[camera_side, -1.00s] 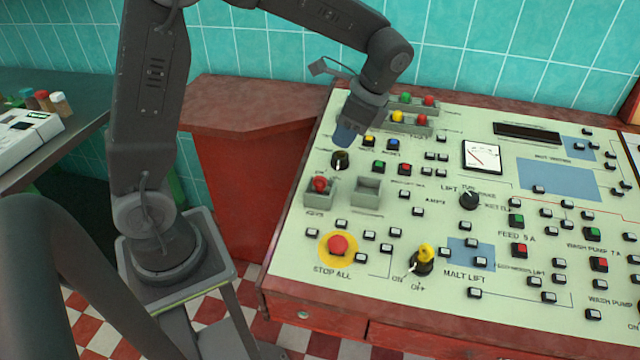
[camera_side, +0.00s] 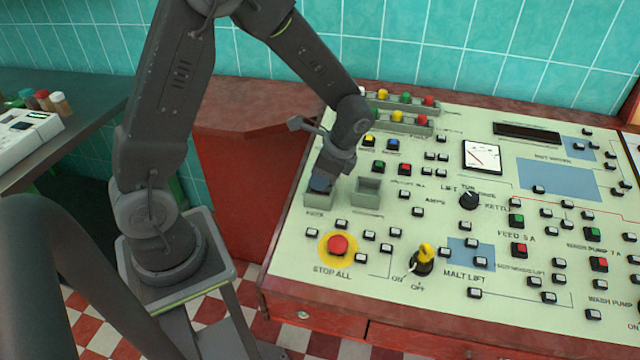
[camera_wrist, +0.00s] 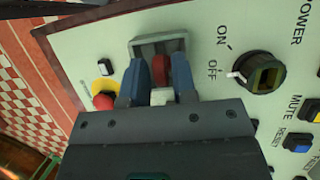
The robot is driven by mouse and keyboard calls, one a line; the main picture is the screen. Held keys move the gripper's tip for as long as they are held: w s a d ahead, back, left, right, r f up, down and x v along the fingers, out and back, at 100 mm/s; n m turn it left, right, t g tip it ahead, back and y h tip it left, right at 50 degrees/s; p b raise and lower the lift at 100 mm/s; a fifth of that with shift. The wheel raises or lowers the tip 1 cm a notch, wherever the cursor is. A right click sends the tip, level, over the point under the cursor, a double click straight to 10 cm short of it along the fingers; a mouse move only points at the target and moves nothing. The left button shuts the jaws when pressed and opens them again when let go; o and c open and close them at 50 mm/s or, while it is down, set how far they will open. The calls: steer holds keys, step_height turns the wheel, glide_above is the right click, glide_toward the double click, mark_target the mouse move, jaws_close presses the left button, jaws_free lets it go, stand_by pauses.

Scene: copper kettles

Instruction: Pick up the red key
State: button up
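The red key (camera_wrist: 161,67) shows in the wrist view, between my two blue fingertips and in front of the grey holder (camera_wrist: 150,46). My gripper (camera_wrist: 161,78) has a finger on each side of it. The fingers look very close to its sides, but I cannot tell whether they press on it. In the side view my gripper (camera_side: 320,184) points down at the left grey holder (camera_side: 318,201) on the panel and hides the key.
An empty grey holder (camera_side: 367,196) stands just right of the gripper. A red stop button (camera_side: 337,245) on a yellow disc is in front. A yellow-topped switch (camera_side: 422,258), a black knob (camera_side: 469,199) and several small buttons cover the panel (camera_side: 400,300).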

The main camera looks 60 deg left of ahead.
steer(key=shift+a+f, duration=0.1)
steer(key=shift+f, duration=0.1)
steer(key=shift+c, duration=0.4)
jaws_close()
steer(key=shift+r, duration=0.55)
step_height(320, 180, up, 3)
steer(key=shift+f, duration=0.15)
steer(key=s+a+r, duration=0.7)
steer(key=a, duration=0.2)
steer(key=shift+a, duration=0.2)
